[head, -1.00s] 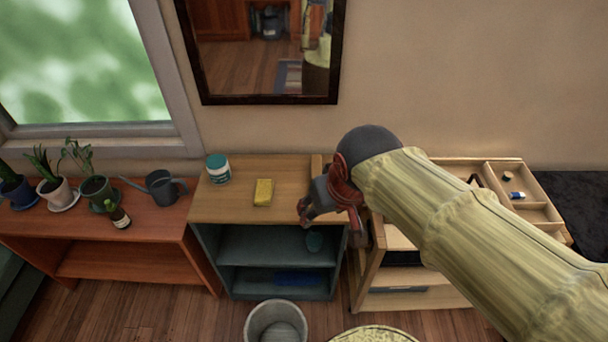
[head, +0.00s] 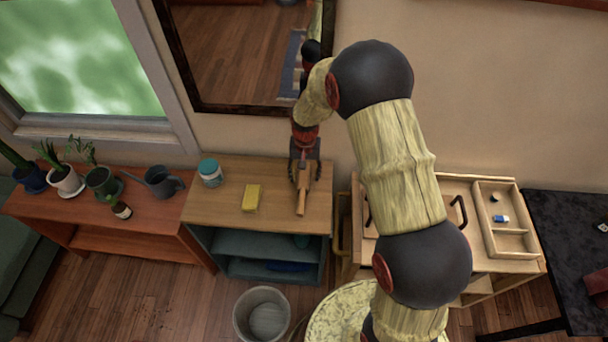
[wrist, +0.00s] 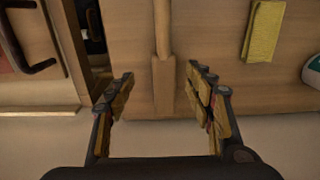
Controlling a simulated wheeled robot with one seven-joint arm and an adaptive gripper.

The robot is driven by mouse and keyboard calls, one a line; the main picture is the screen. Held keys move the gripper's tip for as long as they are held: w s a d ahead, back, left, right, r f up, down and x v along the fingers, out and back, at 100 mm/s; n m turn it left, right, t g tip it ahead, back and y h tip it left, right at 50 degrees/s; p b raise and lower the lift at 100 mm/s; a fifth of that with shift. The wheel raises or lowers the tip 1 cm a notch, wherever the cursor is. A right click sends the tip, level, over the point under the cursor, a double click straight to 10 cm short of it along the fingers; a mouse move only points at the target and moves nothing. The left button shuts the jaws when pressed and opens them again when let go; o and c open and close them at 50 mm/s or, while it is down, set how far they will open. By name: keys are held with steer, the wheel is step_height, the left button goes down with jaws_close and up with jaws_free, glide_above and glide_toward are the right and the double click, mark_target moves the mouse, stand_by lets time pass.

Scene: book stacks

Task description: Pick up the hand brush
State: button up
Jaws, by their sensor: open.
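The hand brush (head: 302,195) is a light wooden piece with a narrow handle, lying on the right part of the small shelf's wooden top (head: 232,218). In the wrist view the brush (wrist: 163,85) shows its wider block between the fingers, with the handle running to the top edge. My gripper (head: 304,174) is over the brush's wall-side end. In the wrist view my gripper (wrist: 160,76) is open, one finger on each side of the block, with gaps between. Bristles are not visible.
A wooden unit with black handles and a tray (head: 510,240) is on the right. A mirror (head: 240,60) hangs behind. A bin (head: 262,314) stands on the floor.

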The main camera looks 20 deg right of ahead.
mark_target(303, 184)
step_height(303, 184, down, 3)
steer(key=shift+r, duration=0.1)
steer(key=shift+w+a+f+b, duration=0.1)
steer(key=shift+w+f+b, duration=0.05)
steer(key=shift+f, duration=0.75)
steer(key=shift+w+a+f+b, duration=0.1)
steer(key=shift+w+f+b, duration=0.1)
steer(key=shift+f, duration=0.75)
steer(key=shift+w+a+f+b, duration=0.1)
steer(key=shift+f+b, duration=0.05)
steer(key=shift+f, duration=0.75)
steer(key=shift+c, duration=1.3)
steer(key=c, duration=1.1)
jaws_close()
